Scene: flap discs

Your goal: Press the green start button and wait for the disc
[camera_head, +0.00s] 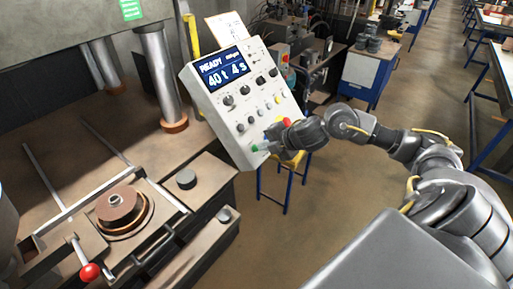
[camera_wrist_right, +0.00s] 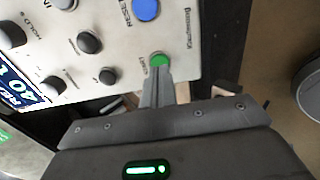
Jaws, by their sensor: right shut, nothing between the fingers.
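The control panel (camera_head: 240,115) is a tilted off-white box with knobs and a blue display reading READY, 40 t and 4 s. The green start button (camera_head: 256,148) sits near its lower edge. In the right wrist view the green button (camera_wrist_right: 160,60) shows directly beyond the tips of my right gripper (camera_wrist_right: 158,72). The fingers are shut, empty and lined up with the button; I cannot tell whether they touch it. In the head view my right gripper (camera_head: 268,143) is at the panel's lower part. My left gripper is not in view.
A press with steel columns (camera_head: 160,75) stands at left. A brown round die piece (camera_head: 119,207) sits on its bed, with a red-knobbed lever (camera_head: 90,272) in front. A blue button (camera_wrist_right: 146,9) lies near the green one. A blue cabinet (camera_head: 366,75) stands behind; open floor lies right.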

